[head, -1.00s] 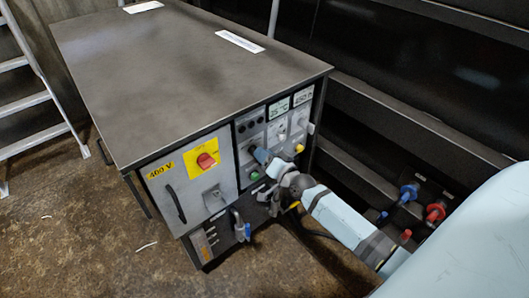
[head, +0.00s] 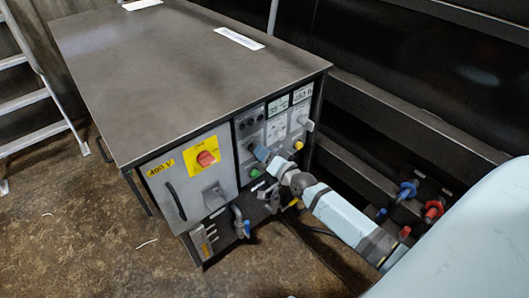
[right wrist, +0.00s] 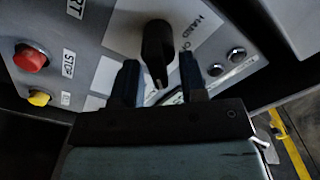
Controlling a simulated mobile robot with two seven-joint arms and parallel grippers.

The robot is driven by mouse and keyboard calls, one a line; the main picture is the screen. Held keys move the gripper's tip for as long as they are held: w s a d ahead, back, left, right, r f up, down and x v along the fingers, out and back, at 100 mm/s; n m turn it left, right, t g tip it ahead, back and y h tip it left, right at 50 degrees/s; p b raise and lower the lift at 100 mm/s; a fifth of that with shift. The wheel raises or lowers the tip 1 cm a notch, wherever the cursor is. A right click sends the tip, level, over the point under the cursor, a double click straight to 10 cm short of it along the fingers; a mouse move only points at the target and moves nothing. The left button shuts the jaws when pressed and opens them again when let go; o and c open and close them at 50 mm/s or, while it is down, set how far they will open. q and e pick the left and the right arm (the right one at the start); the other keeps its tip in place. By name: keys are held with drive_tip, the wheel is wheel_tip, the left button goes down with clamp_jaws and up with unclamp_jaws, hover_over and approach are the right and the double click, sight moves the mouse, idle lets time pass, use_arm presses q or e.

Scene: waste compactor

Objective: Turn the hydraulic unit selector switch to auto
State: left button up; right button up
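The selector switch (right wrist: 156,42) is a black knob on a pale plate in the right wrist view. A label reading HAND is to its upper right, with another label partly cut off beside it; AUTO cannot be read. My right gripper (right wrist: 160,72) is open, with one dark finger on each side of the knob's lower end. Whether the fingers touch it cannot be told. In the head view my right gripper (head: 268,158) is at the front panel of the hydraulic unit (head: 150,80) and hides the knob. My left gripper is not in view.
A red button (right wrist: 30,57) and a yellow one (right wrist: 39,98) are left of the switch in the wrist view. The cabinet also has a red rotary switch (head: 206,159) on a yellow plate. Blue (head: 407,190) and red valve handles (head: 434,209) are at right.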

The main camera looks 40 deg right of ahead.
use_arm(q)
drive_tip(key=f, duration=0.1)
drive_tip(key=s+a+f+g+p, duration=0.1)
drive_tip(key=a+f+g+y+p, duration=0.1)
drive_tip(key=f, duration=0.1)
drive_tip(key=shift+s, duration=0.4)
use_arm(e)
drive_tip(key=s+d, duration=0.1)
drive_tip(key=s, duration=1.2)
drive_tip(key=shift+s, duration=0.15)
